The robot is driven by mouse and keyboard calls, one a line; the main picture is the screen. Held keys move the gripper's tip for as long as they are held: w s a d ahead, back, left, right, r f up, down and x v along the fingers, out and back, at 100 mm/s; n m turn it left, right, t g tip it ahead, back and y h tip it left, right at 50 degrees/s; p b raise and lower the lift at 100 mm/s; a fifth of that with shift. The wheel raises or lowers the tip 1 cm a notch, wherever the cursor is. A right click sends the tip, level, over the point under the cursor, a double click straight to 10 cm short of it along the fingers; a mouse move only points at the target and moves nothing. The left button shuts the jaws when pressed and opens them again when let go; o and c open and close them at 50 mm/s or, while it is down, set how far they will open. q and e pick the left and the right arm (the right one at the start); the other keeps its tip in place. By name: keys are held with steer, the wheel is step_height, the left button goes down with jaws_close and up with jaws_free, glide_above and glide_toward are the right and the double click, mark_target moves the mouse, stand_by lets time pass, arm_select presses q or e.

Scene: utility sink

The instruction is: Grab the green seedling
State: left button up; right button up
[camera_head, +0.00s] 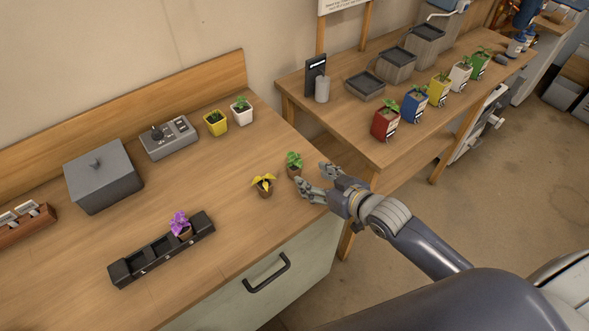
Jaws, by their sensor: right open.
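The green seedling (294,160) stands upright in a small brown pot near the right edge of the wooden counter (225,195). My right gripper (316,181) is open and empty, just right of the seedling's pot and in front of it, with its fingers pointing toward it. I cannot tell whether a finger touches the pot. A yellow seedling (264,184) in a brown pot stands to the left of the gripper. A purple seedling (181,224) sits in the right part of a black tray (133,270). My left gripper is not in view.
A yellow pot (215,122) and a white pot (242,111) with plants stand farther back. A grey control box (169,137) and a grey lidded box (103,177) are at the left. A second table (348,127) holds several coloured plant pots. The counter's middle is clear.

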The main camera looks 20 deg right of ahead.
mark_target(299, 170)
steer(key=x, duration=0.4)
steer(key=shift+w+a+f, duration=0.1)
steer(key=shift+w+a, duration=0.1)
steer(key=shift+w, duration=0.15)
steer(key=shift+w+a+f+p, duration=0.15)
steer(key=shift+w+p, duration=0.35)
steer(key=shift+p, duration=0.1)
steer(key=shift+p+x, duration=0.35)
steer(key=shift+x, duration=1.7)
steer(key=shift+s, duration=0.1)
steer(key=shift+c, duration=0.2)
steer(key=c, duration=1.1)
